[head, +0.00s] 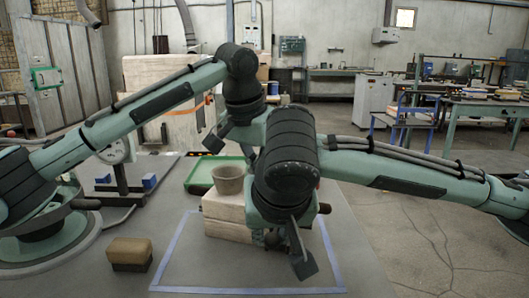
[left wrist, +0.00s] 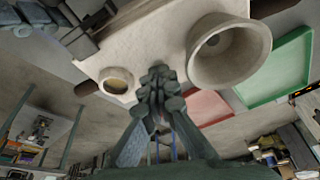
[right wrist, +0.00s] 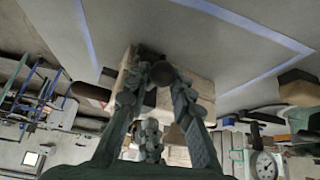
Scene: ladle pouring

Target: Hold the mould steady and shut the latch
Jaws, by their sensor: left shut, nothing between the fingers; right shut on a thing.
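The mould is a cream block (head: 228,218) on the table, with a grey pouring cup (head: 229,179) on top. In the left wrist view its top shows the cup (left wrist: 230,52) and a smaller round opening (left wrist: 117,81). My right gripper (head: 268,238) is lowered at the mould's near right side. A dark handle (head: 323,208) sticks out right. I cannot make out the latch.
Blue tape (head: 168,262) marks a rectangle on the table around the mould. A brown block (head: 130,254) lies at front left. A green tray (head: 196,178) is behind the mould, and a dial scale (head: 115,150) stands at left. My arms are close together above the mould.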

